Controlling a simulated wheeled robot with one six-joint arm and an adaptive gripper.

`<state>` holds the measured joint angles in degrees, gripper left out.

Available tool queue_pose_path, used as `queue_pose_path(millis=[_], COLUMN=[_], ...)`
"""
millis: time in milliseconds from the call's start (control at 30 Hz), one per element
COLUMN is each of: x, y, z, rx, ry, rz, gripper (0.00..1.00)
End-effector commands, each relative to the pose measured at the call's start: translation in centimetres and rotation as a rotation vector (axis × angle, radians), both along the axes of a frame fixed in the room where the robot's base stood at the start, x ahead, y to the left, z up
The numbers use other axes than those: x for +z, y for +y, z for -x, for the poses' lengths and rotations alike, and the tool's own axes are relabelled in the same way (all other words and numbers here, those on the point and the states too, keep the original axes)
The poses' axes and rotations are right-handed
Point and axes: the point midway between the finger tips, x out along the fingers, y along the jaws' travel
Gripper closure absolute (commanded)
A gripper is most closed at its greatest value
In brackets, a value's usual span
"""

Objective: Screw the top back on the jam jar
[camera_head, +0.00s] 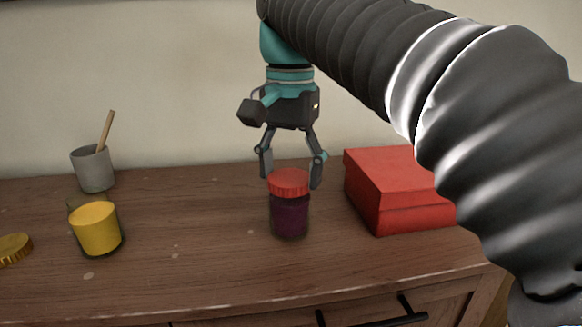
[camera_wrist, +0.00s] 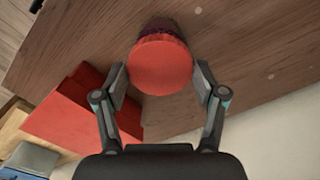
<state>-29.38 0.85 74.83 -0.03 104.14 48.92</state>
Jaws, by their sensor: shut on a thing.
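The jam jar (camera_head: 290,215) stands upright on the wooden cabinet top, filled with dark purple jam. Its red lid (camera_head: 289,182) sits on the jar's mouth and looks about level; I cannot tell how tightly it is seated. My gripper (camera_head: 290,178) points down from above with its fingers on either side of the lid, shut on it. In the wrist view the red lid (camera_wrist: 160,66) lies between the two fingertips, and a strip of the dark jar (camera_wrist: 163,27) shows beyond it. The lid hides most of the jar there.
A red box (camera_head: 400,190) stands close to the right of the jar. To the left are a glass with yellow contents (camera_head: 96,229), a gold lid (camera_head: 14,248) and a grey cup (camera_head: 93,168) with a wooden stick. The cabinet top (camera_head: 190,250) between yellow glass and jar is clear.

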Motion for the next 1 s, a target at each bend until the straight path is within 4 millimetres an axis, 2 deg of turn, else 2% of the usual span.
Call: queue_pose_path(millis=[400,800,1000], x=[0.03,-0.08,0.11], y=[0.01,0.02,0.03], z=[0.01,0.00,0.00], rx=[-0.233,-0.260,-0.375], ry=[0.003,0.002,0.002], rz=[0.001,0.001,0.000], gripper=[0.45,0.45,0.45])
